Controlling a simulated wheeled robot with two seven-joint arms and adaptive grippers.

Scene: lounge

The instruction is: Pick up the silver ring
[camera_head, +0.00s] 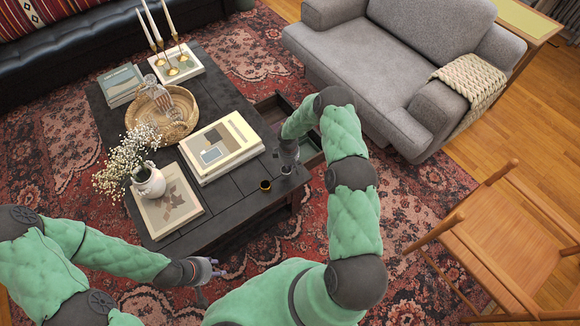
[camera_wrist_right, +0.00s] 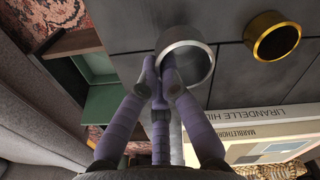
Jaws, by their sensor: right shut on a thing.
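The silver ring (camera_wrist_right: 186,44) is at the dark coffee table's (camera_head: 236,204) right end. In the right wrist view my right gripper (camera_wrist_right: 160,75) is shut on the near side of its band, with its fingertips together there. In the head view the right gripper (camera_head: 288,163) points down at the table, and the ring (camera_head: 286,170) shows small beneath it. I cannot tell whether the ring touches the tabletop. My left gripper (camera_head: 212,271) is empty, fingers apart, low beside the table's front edge.
A gold ring (camera_head: 265,186) stands close to the silver one. Stacked books (camera_head: 222,148), a flower vase (camera_head: 148,180) and a woven tray (camera_head: 185,105) are also on the table. An open drawer (camera_head: 275,104) sticks out at the right. A grey armchair (camera_head: 360,60) stands beyond.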

